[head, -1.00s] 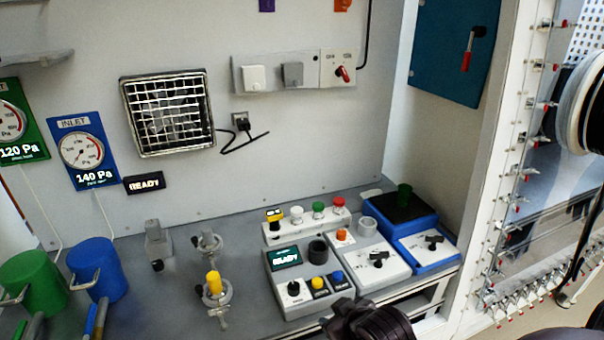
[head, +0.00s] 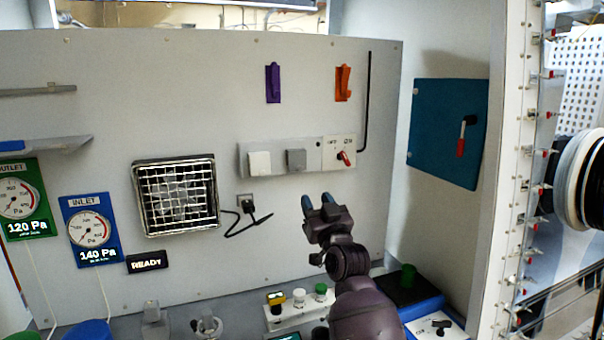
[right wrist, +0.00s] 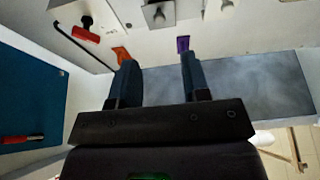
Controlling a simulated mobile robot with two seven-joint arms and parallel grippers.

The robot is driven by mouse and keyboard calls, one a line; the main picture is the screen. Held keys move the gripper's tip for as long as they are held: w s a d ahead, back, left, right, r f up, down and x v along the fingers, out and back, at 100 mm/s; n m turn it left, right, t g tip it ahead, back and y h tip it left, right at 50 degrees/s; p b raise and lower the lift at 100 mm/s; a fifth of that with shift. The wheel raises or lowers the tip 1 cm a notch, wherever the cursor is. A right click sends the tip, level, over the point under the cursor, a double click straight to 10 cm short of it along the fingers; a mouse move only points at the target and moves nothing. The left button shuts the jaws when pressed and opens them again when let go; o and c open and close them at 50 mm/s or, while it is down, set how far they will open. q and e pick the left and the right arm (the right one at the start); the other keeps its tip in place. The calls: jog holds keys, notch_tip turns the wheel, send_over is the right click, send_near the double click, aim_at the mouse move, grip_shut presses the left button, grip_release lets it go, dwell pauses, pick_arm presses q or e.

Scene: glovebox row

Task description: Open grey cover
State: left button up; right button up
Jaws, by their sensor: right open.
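The grey cover (head: 296,159) sits on the pale wall panel, between the white cover (head: 260,163) and a red-handled switch (head: 344,157). It looks shut over its place in the head view. In the right wrist view, which shows the wall upside down, the grey cover (right wrist: 158,12) is at the top edge, partly cut off. My right gripper (head: 317,201) is open and empty, with its blue fingertips below the grey cover and slightly right of it. The fingers also show in the right wrist view (right wrist: 157,62), apart from the cover. My left gripper is not in view.
A plug with a black cable (head: 246,203) is on the wall left of my right gripper. Purple (head: 273,83) and orange (head: 343,83) hooks are above the panel. A teal door (head: 447,135) is on the right side wall. Button boxes (head: 298,310) stand on the bench below.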

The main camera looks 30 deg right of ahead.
aim_at(300, 169)
jog(key=p+x, duration=0.2)
jog(key=x, duration=0.9)
jog(key=shift+s+d+r, duration=0.1)
jog(key=shift+r, duration=0.05)
grip_shut()
